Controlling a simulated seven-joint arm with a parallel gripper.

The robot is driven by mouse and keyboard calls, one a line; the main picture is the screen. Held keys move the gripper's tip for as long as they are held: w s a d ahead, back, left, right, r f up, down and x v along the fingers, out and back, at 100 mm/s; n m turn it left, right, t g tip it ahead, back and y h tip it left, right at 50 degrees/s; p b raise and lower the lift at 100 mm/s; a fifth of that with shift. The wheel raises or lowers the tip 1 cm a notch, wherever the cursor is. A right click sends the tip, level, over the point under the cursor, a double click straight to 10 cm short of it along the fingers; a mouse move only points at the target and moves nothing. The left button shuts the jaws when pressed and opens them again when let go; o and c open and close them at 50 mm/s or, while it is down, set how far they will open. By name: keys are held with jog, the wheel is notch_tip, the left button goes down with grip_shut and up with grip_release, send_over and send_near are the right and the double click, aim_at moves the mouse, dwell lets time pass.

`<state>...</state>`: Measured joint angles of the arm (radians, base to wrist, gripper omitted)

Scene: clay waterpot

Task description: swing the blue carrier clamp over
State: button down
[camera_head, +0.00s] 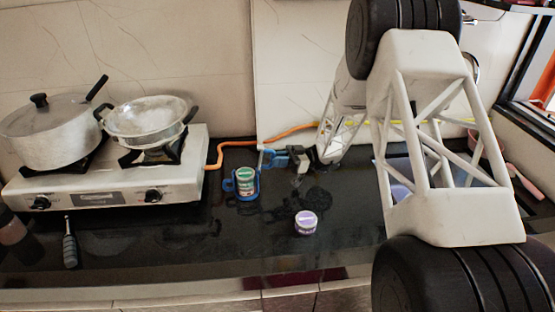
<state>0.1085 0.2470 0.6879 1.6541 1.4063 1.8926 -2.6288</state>
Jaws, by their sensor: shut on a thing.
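A blue carrier (229,186) stands on the dark counter right of the stove, around a green and white can (245,180). Its blue clamp (262,160) rises at the carrier's right side, next to my fingers. My gripper (272,157) reaches in from the right, low over the counter, and is shut on the clamp. The exact contact is small and partly hidden by the fingers. My arm fills much of the right side of the view.
A small purple jar (306,224) stands on the counter in front of my gripper. A white gas stove (110,185) with a lidded pot (48,135) and a pan (150,120) is at left. An orange hose (222,148) runs behind the carrier.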

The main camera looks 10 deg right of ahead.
jog(key=c, duration=1.1)
grip_release()
jog(key=shift+r, duration=0.15)
jog(key=s+r, duration=0.1)
jog(key=s, duration=0.4)
jog(key=s+d+r, duration=0.1)
jog(key=s+r, duration=0.1)
jog(key=s, duration=0.3)
jog(key=s+d+r, duration=0.1)
jog(key=s, duration=0.5)
jog(key=shift+r, duration=0.35)
